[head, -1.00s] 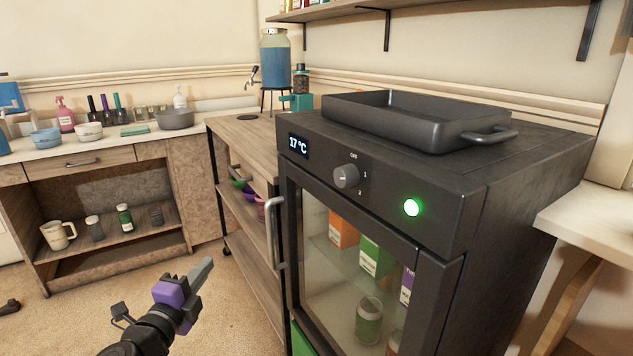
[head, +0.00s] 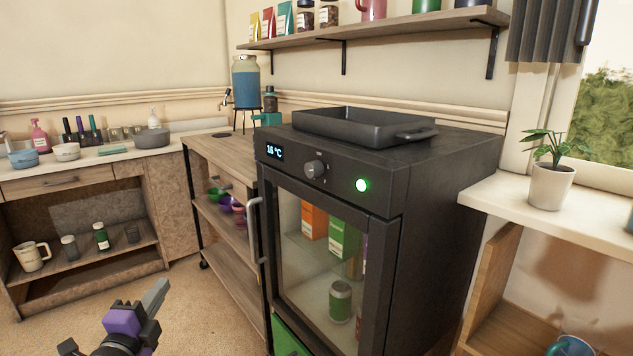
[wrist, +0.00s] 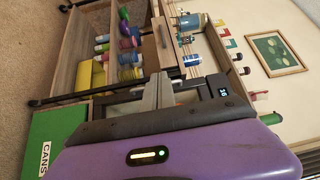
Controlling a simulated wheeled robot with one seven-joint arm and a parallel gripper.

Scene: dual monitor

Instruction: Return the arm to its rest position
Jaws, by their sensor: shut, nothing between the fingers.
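My gripper (head: 155,298) shows at the lower left of the head view, over the open floor in front of the wooden shelves. It is shut and empty. In the wrist view my gripper (wrist: 158,88) has its fingers together, pointing toward the shelving, and the picture is turned on its side. My purple wrist housing fills the lower part of that view. The fingers look apart from the furniture in the head view.
A black glass-door cooler (head: 430,200) with a lit green light stands to the right, a black tray (head: 365,128) on top. A wooden cart (head: 225,160) stands left of it. A potted plant (head: 551,185) sits on the right counter. Carpet (head: 200,315) lies clear around my gripper.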

